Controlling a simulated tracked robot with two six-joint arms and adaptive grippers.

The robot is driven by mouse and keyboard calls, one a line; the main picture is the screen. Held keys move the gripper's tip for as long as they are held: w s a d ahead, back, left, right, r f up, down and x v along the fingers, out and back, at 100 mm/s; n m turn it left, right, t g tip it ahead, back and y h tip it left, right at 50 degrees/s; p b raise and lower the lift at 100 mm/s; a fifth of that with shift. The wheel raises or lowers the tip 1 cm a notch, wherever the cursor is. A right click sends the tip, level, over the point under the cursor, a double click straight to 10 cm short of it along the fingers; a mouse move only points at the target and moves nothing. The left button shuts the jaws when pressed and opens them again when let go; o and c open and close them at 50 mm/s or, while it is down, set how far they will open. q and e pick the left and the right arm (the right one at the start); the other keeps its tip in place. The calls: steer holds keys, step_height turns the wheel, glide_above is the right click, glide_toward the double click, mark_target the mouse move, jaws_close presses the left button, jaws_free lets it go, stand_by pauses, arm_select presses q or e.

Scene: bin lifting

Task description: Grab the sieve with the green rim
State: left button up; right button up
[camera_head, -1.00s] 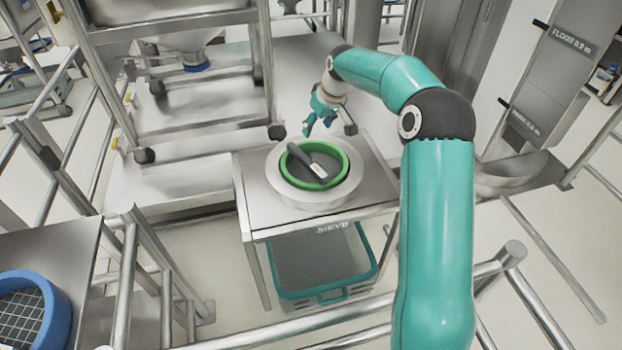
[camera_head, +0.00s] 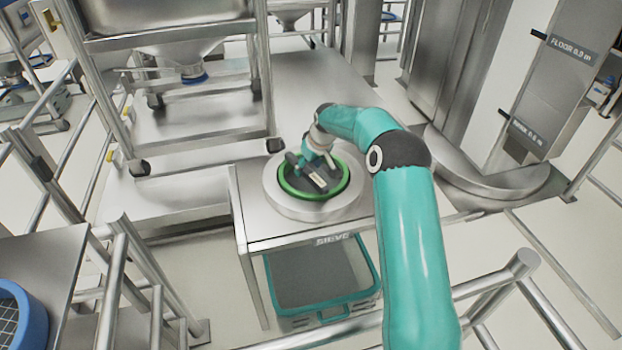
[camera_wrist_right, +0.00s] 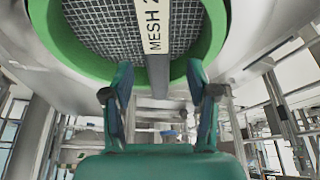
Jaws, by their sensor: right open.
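The sieve with the green rim (camera_head: 296,192) rests in a round pale holder on a small steel table. A dark bar with a pale label (camera_head: 319,181) crosses it. In the right wrist view, the green rim (camera_wrist_right: 75,48) surrounds grey mesh, and the bar's label (camera_wrist_right: 154,28) reads "MESH 2", cut off by the frame. My right gripper (camera_head: 314,165) is over the sieve and partly hides its far side. In the wrist view its fingers (camera_wrist_right: 160,88) are apart, with the bar's end between them in the picture; contact cannot be told. My left gripper is not in view.
The round holder (camera_head: 290,207) stands on the steel table (camera_head: 252,228), above a teal-rimmed bin (camera_head: 318,312). A blue-rimmed sieve (camera_head: 33,318) lies at far left. Steel rails (camera_head: 500,272) run in front, and a wheeled rack (camera_head: 200,158) stands behind.

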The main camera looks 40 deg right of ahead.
mark_target(307, 169)
steer(key=shift+x, duration=2.65)
steer(key=shift+d, duration=0.15)
steer(key=shift+c, duration=0.3)
steer(key=shift+r, duration=0.1)
jaws_close()
